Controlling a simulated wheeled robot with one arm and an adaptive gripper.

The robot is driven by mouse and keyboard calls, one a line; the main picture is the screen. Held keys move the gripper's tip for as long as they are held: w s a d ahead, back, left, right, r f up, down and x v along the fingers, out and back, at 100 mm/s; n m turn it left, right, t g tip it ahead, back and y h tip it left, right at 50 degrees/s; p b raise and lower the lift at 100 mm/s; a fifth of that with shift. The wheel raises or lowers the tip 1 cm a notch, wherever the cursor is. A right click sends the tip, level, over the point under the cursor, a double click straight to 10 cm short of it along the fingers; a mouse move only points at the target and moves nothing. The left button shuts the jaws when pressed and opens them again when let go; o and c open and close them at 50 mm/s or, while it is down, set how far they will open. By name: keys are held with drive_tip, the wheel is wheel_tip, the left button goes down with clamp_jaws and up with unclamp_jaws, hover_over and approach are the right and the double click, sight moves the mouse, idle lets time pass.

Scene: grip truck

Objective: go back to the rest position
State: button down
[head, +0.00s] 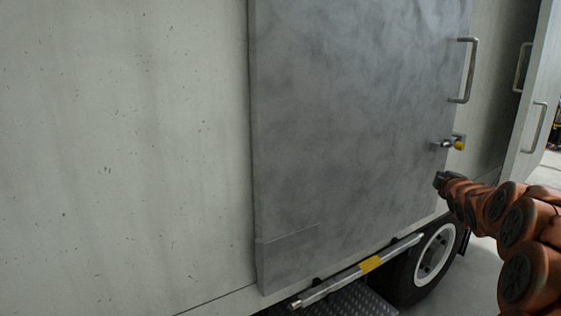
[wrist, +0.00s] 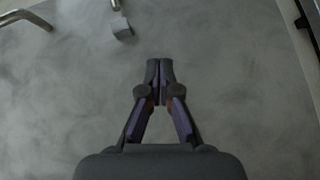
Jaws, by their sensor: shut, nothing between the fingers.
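My gripper (wrist: 160,68) is shut and empty in the middle of the wrist view, its two fingertips together in front of the grey door. In the head view my gripper (head: 440,181) shows small and dark at the end of my orange arm, at the right, below the door's latch. The grey door (head: 350,120) stands in the truck's side and looks closed. The latch (head: 448,143) has a yellow knob. In the wrist view a grey latch piece (wrist: 122,28) lies up and left of the fingertips, apart from them.
A metal handle (head: 473,70) is fixed to the door's right edge. Below are a bar (head: 340,282) with a yellow band, a tread step (head: 350,304) and a wheel (head: 434,255). Another panel with handles (head: 538,125) stands at the far right. Grey floor shows at the lower right.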

drive_tip(key=s+a+f+m+g+y+p, duration=0.1)
drive_tip(key=s+a+f+m+g, duration=0.3)
drive_tip(key=s+a, duration=0.6)
drive_tip(key=s+a+f+m+g+y+p, duration=0.1)
drive_tip(key=s+a+f+m+g, duration=0.25)
drive_tip(key=s+a, duration=0.65)
drive_tip(key=s+a+f+m+g+p, duration=0.1)
drive_tip(key=s+a+g, duration=0.2)
drive_tip(key=s, duration=0.9)
drive_tip(key=s+a+f+m+g+y, duration=0.1)
drive_tip(key=s+a+f+m+g, duration=0.1)
drive_tip(key=s, duration=1)
drive_tip(key=s+a+f+m+g+y+p, duration=0.1)
drive_tip(key=s+a+g, duration=0.4)
drive_tip(key=s, duration=0.8)
drive_tip(key=shift+a+f+m+p, duration=0.3)
drive_tip(key=shift+a+m+p, duration=0.05)
drive_tip(key=shift+a+m, duration=0.3)
